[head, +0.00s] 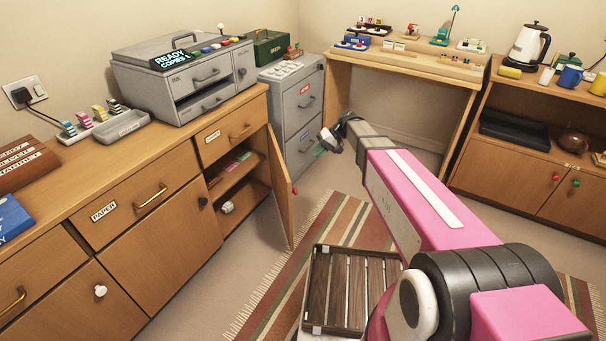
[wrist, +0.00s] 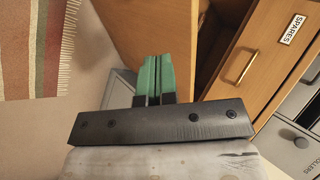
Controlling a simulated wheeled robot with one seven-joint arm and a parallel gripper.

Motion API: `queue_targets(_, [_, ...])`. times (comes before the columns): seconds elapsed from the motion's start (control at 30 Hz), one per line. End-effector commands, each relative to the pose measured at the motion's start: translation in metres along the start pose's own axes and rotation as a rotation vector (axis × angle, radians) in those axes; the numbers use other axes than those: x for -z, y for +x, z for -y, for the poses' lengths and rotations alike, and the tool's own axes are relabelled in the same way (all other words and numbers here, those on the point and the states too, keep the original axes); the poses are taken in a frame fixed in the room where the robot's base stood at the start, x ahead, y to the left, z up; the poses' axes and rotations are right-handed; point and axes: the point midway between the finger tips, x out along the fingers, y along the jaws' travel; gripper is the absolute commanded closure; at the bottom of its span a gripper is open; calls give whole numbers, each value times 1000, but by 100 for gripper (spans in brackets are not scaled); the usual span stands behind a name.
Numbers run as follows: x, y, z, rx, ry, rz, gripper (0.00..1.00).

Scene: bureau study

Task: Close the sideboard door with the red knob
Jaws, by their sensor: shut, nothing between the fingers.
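The sideboard (head: 150,262) runs along the left wall in the head view. Its far door (head: 281,185) stands open, swung out into the room. The red knob (head: 295,191) shows at the door's free edge. The shelves behind the door are exposed. My gripper (head: 320,151) is above and right of the knob, on the door's outer side, near the grey filing cabinet. In the wrist view the green fingers (wrist: 152,75) are together and empty, with the wooden door (wrist: 145,25) behind them. The knob is not visible there, and I cannot tell whether the fingers touch the door.
The grey filing cabinet (head: 303,110) stands close beyond the open door.

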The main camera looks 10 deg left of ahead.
Motion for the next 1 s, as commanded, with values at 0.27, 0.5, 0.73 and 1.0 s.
queue_targets(0.27, [7,6,3,58,11,19,100])
queue_targets(0.5, [6,48,5,55,11,19,100])
queue_targets(0.73, [6,90,7,55,10,19,100])
queue_targets(1.0, [5,116,30,54,10,18,100])
